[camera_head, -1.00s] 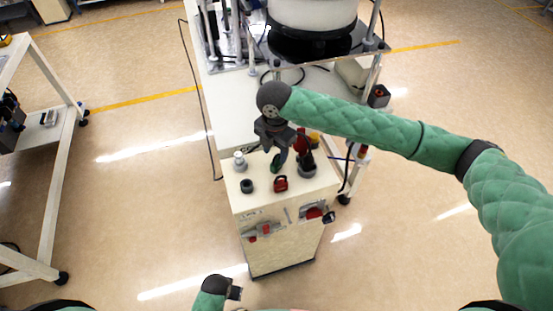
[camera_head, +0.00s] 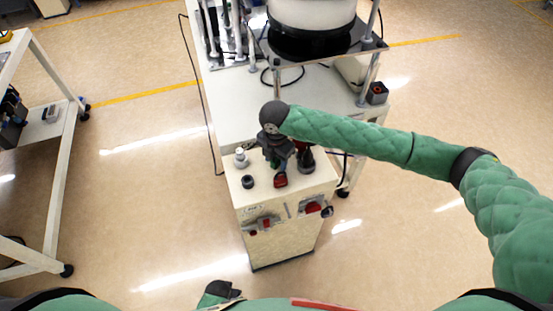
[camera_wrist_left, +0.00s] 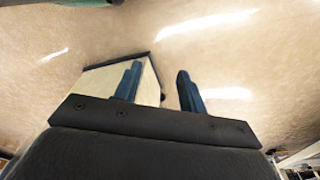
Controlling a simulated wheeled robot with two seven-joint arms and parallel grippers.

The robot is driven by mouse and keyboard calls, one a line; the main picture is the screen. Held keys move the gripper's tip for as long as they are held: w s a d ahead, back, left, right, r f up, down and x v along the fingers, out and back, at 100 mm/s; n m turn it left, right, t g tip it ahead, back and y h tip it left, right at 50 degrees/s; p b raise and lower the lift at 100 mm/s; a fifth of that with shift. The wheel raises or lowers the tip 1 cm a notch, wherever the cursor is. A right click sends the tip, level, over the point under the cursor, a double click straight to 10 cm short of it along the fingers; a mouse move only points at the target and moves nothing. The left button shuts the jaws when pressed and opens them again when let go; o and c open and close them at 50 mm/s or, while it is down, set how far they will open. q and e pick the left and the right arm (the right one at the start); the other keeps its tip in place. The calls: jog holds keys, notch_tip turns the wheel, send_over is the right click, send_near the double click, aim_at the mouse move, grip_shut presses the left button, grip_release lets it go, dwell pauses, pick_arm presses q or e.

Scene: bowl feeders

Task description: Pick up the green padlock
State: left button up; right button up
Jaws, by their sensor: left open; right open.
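My right gripper (camera_head: 279,160) points down over the top of the cream cabinet (camera_head: 262,196), among the small objects there. Its fingertips are small and partly hidden in the head view. The green padlock cannot be made out clearly; a small green-blue patch shows at the fingertips, and I cannot tell padlock from finger. A red padlock (camera_head: 281,181) lies just in front of the fingertips. My left gripper (camera_wrist_left: 158,88) is open and empty in the left wrist view, its two blue fingers apart above the floor. In the head view it is low at the bottom edge.
A black round piece (camera_head: 248,182) and a pale knobbed piece (camera_head: 240,158) stand left of the right gripper. A dark cone-shaped piece (camera_head: 306,161) stands close on its right. Red-handled switches (camera_head: 264,223) stick out from the cabinet front. The bowl feeder (camera_head: 310,35) stands behind.

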grip_shut()
jog(key=shift+r, duration=0.1)
jog(key=shift+r, duration=0.25)
pick_arm(q)
notch_tip(320, 180, up, 9)
jog(key=w+d+b, duration=0.2)
jog(key=b, duration=0.1)
pick_arm(e)
notch_tip(320, 180, up, 9)
jog(key=shift+r, duration=0.2)
